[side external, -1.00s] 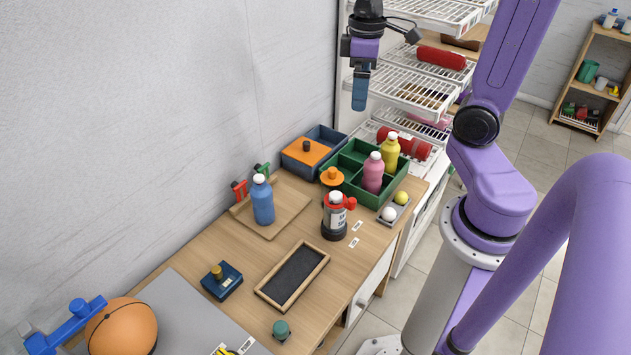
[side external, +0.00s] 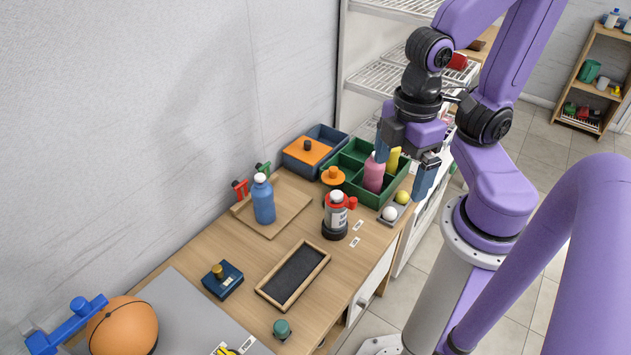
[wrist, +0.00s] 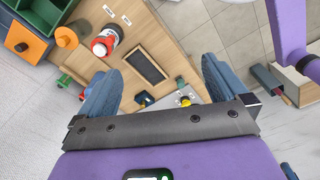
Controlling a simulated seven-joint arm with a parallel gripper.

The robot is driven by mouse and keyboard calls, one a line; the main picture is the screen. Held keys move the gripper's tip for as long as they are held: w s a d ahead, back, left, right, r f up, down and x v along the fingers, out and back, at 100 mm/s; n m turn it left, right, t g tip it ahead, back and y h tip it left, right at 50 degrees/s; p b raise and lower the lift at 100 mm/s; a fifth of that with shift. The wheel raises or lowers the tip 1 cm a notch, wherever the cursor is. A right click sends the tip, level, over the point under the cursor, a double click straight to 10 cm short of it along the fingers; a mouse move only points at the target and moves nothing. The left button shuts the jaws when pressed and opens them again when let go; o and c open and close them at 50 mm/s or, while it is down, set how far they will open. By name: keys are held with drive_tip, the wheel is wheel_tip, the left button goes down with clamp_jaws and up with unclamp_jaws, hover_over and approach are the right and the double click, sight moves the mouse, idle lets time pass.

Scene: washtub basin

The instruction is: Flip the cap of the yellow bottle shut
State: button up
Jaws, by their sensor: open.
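The yellow bottle (side external: 393,160) stands in the green divided crate (side external: 345,158), right of a pink bottle (side external: 374,175). My gripper covers its top, so its cap is hidden and I cannot tell the cap's position. My gripper (side external: 404,166) is open and empty, fingers spread and pointing down, at the crate's right end in front of the yellow bottle in the side view. I cannot tell whether it touches the bottle. In the wrist view the open fingers (wrist: 160,75) are apart with tabletop beyond them, and the yellow bottle does not show.
A blue bottle (side external: 263,200) stands on a wooden board. A red-and-white canister (side external: 336,214) stands in front of the crate, and a small tray (side external: 396,211) holds two balls. A wire shelf (side external: 375,75) stands behind.

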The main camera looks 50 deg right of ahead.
drive_tip(key=shift+w, duration=0.1)
drive_tip(key=c, duration=0.8)
drive_tip(key=shift+w, duration=0.25)
drive_tip(key=c, duration=0.5)
drive_tip(key=shift+w+d+m, duration=0.15)
drive_tip(key=shift+w+m, duration=0.25)
drive_tip(key=shift+w, duration=0.15)
drive_tip(key=c, duration=0.5)
drive_tip(key=w+d, duration=0.1)
drive_tip(key=w, duration=0.1)
drive_tip(key=w+m, duration=0.1)
drive_tip(key=w, duration=0.1)
drive_tip(key=w+d+m, duration=0.1)
drive_tip(key=shift+w+d+r, duration=0.15)
drive_tip(key=shift+w+d, duration=0.15)
drive_tip(key=shift+w, duration=0.1)
clamp_jaws()
drive_tip(key=w+d+m, duration=0.4)
drive_tip(key=w+d, duration=0.3)
drive_tip(key=d, duration=0.1)
drive_tip(key=d+m, duration=0.5)
drive_tip(key=d, duration=1.5)
drive_tip(key=shift+d+f+m, duration=0.25)
drive_tip(key=shift+d+m, duration=0.05)
drive_tip(key=shift+m, duration=0.1)
drive_tip(key=shift+w, duration=0.15)
